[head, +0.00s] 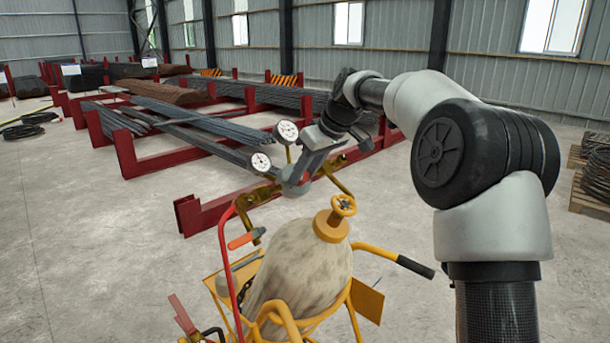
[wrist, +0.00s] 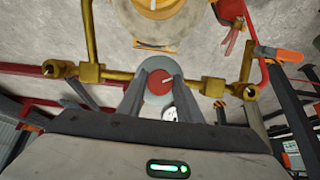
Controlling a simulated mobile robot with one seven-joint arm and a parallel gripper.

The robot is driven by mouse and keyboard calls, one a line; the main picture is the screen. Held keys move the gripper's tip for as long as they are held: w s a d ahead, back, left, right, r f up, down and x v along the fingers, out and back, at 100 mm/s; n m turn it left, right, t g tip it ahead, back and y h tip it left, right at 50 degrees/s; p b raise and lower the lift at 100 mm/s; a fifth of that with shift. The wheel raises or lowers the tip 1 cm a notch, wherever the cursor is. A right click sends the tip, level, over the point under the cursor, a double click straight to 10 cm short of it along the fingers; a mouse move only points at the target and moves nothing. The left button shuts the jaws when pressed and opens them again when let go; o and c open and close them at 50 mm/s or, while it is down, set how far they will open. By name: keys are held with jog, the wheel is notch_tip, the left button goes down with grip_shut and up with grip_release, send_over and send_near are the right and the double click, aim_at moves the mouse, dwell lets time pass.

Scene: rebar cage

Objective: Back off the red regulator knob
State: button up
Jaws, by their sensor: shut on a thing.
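The red regulator knob (wrist: 158,83) shows in the wrist view, with a short white mark on its face. It sits on a round grey regulator body (wrist: 151,66). My gripper (wrist: 160,86) has one finger on either side of the knob and is shut on it. In the head view my gripper (head: 298,180) reaches down to the regulator from the upper right, and the knob itself is not clearly visible. Two white dial gauges, an upper one (head: 287,131) and a lower one (head: 261,162), stand beside the gripper.
Brass pipework (wrist: 90,72) runs to both sides of the regulator. Red racks (head: 150,160) hold rebar behind.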

dwell(0.3)
jog(key=o, duration=1)
jog(key=v, duration=1.7)
jog(key=shift+s+r+p, duration=0.15)
jog(key=shift+s+p, duration=0.05)
jog(key=shift+p, duration=0.2)
